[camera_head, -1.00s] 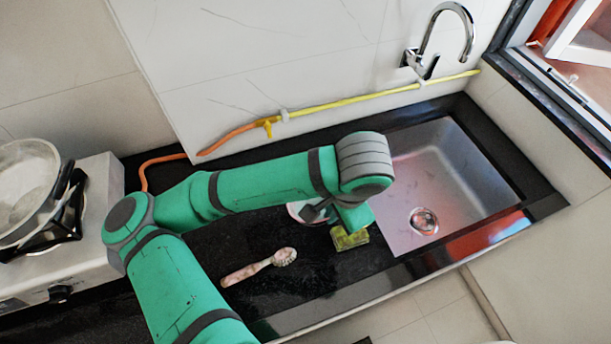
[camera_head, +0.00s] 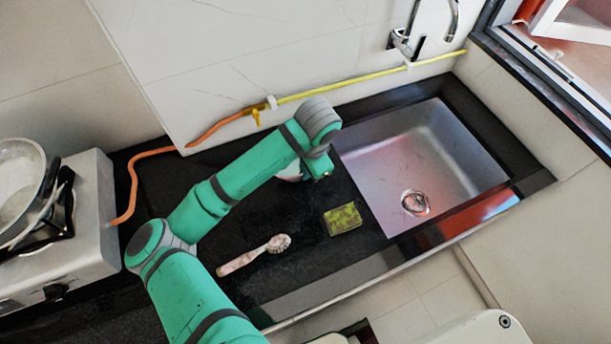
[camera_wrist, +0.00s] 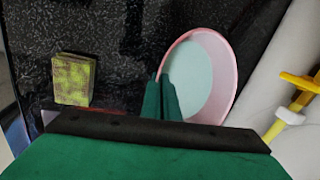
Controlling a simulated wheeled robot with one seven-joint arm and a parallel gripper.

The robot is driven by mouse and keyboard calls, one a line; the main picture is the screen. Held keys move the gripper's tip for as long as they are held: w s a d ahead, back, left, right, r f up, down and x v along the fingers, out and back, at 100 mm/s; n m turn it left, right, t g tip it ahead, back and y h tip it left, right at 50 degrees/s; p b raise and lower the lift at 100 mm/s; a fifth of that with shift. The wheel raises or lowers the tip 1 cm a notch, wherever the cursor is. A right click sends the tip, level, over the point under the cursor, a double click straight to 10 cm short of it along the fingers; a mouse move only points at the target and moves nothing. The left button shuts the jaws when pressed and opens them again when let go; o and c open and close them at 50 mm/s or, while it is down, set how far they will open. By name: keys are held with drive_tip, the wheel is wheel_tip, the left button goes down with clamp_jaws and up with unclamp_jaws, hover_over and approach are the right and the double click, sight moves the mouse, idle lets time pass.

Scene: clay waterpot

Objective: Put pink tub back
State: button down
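The pink tub (camera_wrist: 213,80) is round, with a pink rim and a pale inside, and it looks tilted in the wrist view. My gripper (camera_wrist: 161,90) has its two green fingers close together at the tub's rim, one on each side, so it appears shut on the rim. In the head view only a small pale part of the tub (camera_head: 288,174) shows beside my wrist, at the back of the black counter (camera_head: 300,235). The arm hides the rest, and I cannot tell whether the tub touches the counter.
A yellow-green sponge (camera_head: 343,218) and a brush (camera_head: 255,254) lie on the counter in front. The sink (camera_head: 400,160) is to the right, with a tap (camera_head: 402,43) behind. A stove with a pan (camera_head: 22,180) stands left. A yellow and orange hose (camera_head: 330,90) runs along the wall.

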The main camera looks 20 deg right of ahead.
drive_tip(key=shift+w+f, duration=0.15)
drive_tip(key=shift+f, duration=0.75)
drive_tip(key=shift+w+f, duration=0.1)
drive_tip(key=shift+f, duration=0.75)
drive_tip(key=shift+s+f, duration=0.15)
drive_tip(key=shift+f, duration=0.1)
drive_tip(key=c, duration=2)
unclamp_jaws()
drive_tip(key=shift+f, duration=0.1)
drive_tip(key=shift+c, duration=0.2)
wheel_tip(320, 180, up, 13)
drive_tip(key=s, duration=0.2)
drive_tip(key=shift+d+f, duration=0.2)
drive_tip(key=shift+f, duration=0.1)
